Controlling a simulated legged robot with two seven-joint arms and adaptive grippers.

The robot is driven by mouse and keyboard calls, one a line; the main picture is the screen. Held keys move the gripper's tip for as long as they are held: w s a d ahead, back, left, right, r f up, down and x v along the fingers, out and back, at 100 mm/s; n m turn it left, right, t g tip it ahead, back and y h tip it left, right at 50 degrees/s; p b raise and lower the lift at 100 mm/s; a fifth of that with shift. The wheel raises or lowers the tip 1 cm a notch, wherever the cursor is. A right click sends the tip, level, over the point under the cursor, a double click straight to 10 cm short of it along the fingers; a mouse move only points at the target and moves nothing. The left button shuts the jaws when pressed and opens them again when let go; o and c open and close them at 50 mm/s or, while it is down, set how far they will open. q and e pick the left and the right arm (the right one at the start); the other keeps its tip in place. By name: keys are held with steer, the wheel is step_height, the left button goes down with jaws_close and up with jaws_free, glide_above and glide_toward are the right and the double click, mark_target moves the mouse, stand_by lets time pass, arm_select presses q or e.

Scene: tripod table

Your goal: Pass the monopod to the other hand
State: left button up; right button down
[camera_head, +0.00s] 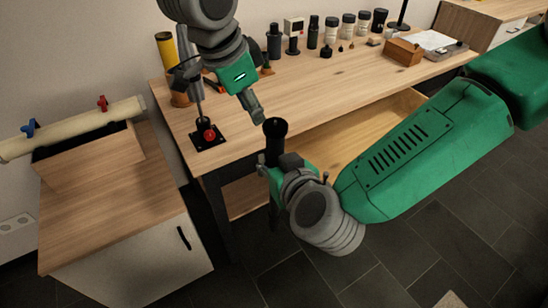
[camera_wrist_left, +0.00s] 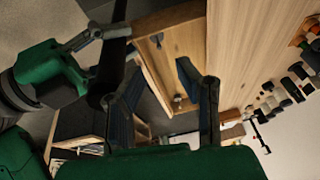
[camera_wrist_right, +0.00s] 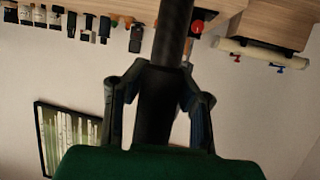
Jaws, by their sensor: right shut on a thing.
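The monopod is a dark, upright tube (camera_head: 275,143) with a round, open-looking top. My right gripper (camera_head: 276,168) is shut around it in front of the table's front edge. In the right wrist view the dark shaft (camera_wrist_right: 172,35) runs between both fingers of the right gripper (camera_wrist_right: 158,80). My left gripper (camera_head: 250,108) is above and slightly left of the monopod's top, apart from it. In the left wrist view the left gripper (camera_wrist_left: 157,78) has its fingers spread with nothing between them. The monopod (camera_wrist_left: 112,48) shows there left of the fingers. Its lower end is mostly hidden in the head view.
The wooden table (camera_head: 340,90) has an open drawer (camera_head: 370,125) near my right arm. A black-based stand with a red knob (camera_head: 208,135) is at the table's left corner. Bottles and small items (camera_head: 331,30) line the back. A low cabinet (camera_head: 110,215) stands left.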

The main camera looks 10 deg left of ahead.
arm_select(q)
steer(key=s+a+f+n+g, duration=0.15)
steer(key=s+a+f, duration=0.3)
steer(key=f, duration=0.65)
steer(key=s+a+f+n, duration=0.3)
steer(key=s+f, duration=0.2)
steer(key=f, duration=0.5)
steer(key=s+a+f+n, duration=0.2)
steer(key=s+a+f, duration=0.1)
steer(key=s, duration=0.3)
steer(key=s+a+f+n+y, duration=0.1)
steer(key=s+a+f, duration=0.2)
steer(key=s, duration=0.3)
steer(key=s+a+f+n+y, duration=0.1)
steer(key=s+a+f+n, duration=0.1)
steer(key=s+a+f, duration=0.2)
steer(key=shift+s+f+n+g, duration=0.4)
steer(key=shift+s+f, duration=0.3)
steer(key=shift+s, duration=0.3)
steer(key=shift+d, duration=0.1)
